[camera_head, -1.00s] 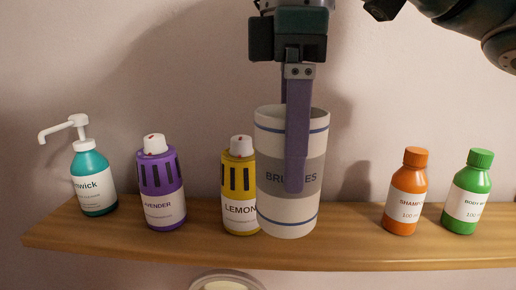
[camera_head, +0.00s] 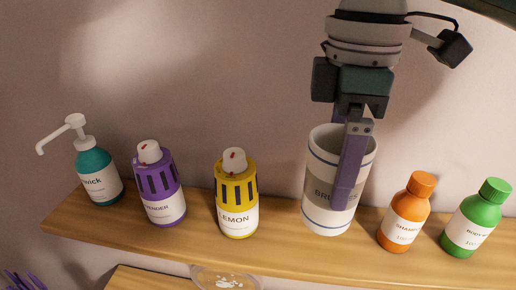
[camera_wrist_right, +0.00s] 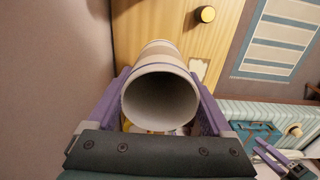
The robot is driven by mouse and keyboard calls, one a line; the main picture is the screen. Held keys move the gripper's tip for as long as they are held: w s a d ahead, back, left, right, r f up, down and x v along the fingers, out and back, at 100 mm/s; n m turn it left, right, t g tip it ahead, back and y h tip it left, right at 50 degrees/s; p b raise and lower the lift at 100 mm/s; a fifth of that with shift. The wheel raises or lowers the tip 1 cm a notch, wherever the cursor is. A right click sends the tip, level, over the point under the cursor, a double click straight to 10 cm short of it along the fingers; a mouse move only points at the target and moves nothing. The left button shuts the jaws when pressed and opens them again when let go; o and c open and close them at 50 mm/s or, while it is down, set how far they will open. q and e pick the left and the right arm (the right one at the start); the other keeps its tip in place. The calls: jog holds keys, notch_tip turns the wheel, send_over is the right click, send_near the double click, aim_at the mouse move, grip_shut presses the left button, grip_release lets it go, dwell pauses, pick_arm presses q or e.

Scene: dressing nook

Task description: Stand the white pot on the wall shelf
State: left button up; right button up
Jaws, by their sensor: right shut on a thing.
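The white pot (camera_head: 318,207) has blue rings and a grey band with partly covered lettering. It stands upright at the wall shelf (camera_head: 275,256), in the gap between the yellow bottle (camera_head: 237,222) and the orange bottle (camera_head: 409,206). My right gripper (camera_head: 350,185) is shut on its wall from above, a purple finger down its front. I cannot tell whether its base touches the board. The right wrist view looks into the pot's open mouth (camera_wrist_right: 160,102), with a finger on either side. What seems to be my left gripper (camera_wrist_right: 268,152) shows small at lower right; its jaws are unclear.
A teal pump bottle (camera_head: 97,178) and a purple bottle (camera_head: 161,200) stand to the left on the shelf. A green bottle (camera_head: 470,229) stands at the right. Below the shelf are a clear dish (camera_head: 222,278) and a wooden surface (camera_head: 150,280).

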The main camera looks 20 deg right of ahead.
aim_at(327, 209)
notch_tip(327, 209, down, 7)
jog(key=shift+p, duration=0.45)
jog(key=shift+f, duration=0.25)
jog(key=shift+f, duration=0.15)
jog(key=o, duration=1.3)
notch_tip(327, 209, up, 12)
jog(key=shift+r+b, duration=0.2)
jog(key=shift+b, duration=0.7)
